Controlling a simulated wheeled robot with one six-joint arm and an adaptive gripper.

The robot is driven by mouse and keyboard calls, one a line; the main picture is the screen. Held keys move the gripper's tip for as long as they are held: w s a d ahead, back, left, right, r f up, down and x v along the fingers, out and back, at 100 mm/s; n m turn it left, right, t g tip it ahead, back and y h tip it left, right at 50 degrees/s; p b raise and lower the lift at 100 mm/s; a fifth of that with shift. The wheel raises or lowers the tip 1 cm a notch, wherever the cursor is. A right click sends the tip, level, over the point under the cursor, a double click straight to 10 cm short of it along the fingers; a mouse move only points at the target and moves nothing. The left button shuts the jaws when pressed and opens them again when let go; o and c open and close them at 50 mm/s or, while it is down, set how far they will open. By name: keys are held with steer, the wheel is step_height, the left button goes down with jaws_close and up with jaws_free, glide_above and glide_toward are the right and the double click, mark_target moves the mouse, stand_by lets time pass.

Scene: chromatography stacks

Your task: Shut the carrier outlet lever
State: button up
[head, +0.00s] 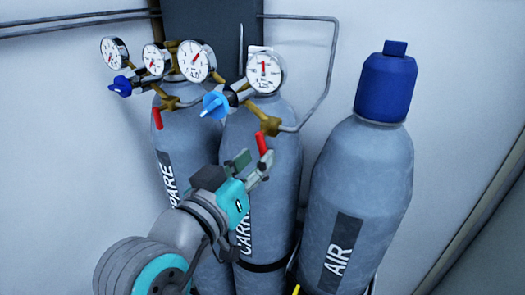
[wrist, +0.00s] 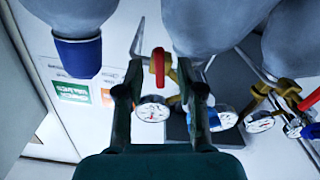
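The carrier outlet lever (head: 262,144) is a short red handle below a brass fitting on the CARRIER cylinder (head: 287,165). In the wrist view, which looks upside down, the red lever (wrist: 158,66) appears between the two spread fingers of my gripper (wrist: 161,72), with a gap on each side. The gripper is open and holds nothing. Whether the lever lies within finger depth is unclear.
The SPARE cylinder (head: 176,135) stands at left with its own red lever (head: 157,118). The AIR cylinder (head: 375,185), blue-capped, stands at right. Several gauges, a light blue knob (head: 215,104) and a bent pipe (head: 328,75) crowd the space above the gripper.

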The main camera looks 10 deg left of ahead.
mark_target(262, 154)
steer(key=shift+x, duration=1.8)
jaws_close()
